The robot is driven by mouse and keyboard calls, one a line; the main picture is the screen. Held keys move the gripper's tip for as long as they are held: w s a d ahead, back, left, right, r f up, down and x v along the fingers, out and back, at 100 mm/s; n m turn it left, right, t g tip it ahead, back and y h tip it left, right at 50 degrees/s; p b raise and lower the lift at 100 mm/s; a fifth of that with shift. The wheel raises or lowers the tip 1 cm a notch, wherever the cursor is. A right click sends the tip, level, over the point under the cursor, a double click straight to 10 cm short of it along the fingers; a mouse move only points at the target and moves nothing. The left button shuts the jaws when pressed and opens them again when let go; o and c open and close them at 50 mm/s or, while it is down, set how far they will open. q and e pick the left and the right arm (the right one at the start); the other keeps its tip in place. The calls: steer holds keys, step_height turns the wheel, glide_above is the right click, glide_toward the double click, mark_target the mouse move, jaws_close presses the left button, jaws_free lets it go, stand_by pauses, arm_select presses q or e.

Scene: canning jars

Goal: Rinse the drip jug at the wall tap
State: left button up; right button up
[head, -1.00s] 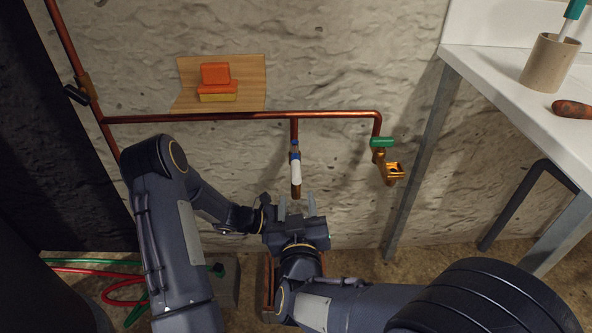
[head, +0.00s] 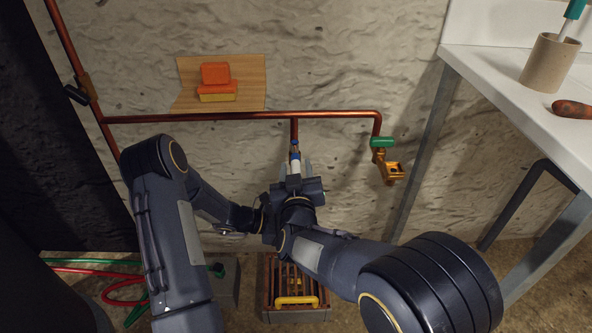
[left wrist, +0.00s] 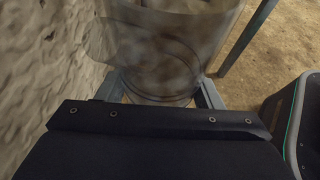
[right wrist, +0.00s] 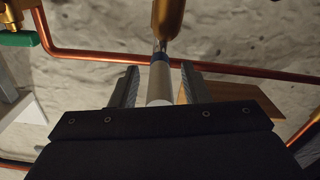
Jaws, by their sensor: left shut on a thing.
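My left gripper (head: 260,216) is shut on a translucent, cloudy jug (left wrist: 165,45), which fills the space between its fingers in the left wrist view. In the head view the jug is hidden behind my right gripper. My right gripper (head: 294,172) is raised at a hanging pipe fitting with a white sleeve (right wrist: 160,82) and a blue ring. Its fingers stand on either side of the sleeve, with gaps showing, so it is open. A wall tap (head: 392,171) with a green handle (head: 382,142) is to the right, apart from both grippers.
A copper pipe (head: 220,117) runs along the rough wall. Below my grippers stands a slatted box (head: 268,290) with a yellow handle (head: 296,300). Hoses (head: 95,270) lie left. A white bench (head: 490,80) stands right.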

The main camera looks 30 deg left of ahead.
jaws_close()
steer(key=shift+d, duration=0.1)
steer(key=n+g+y, duration=0.1)
steer(key=w+d+n+g+y, duration=0.1)
steer(key=y, duration=0.1)
steer(key=shift+w+d, duration=0.1)
steer(key=shift+d, duration=0.15)
steer(key=shift+o, duration=0.2)
jaws_free()
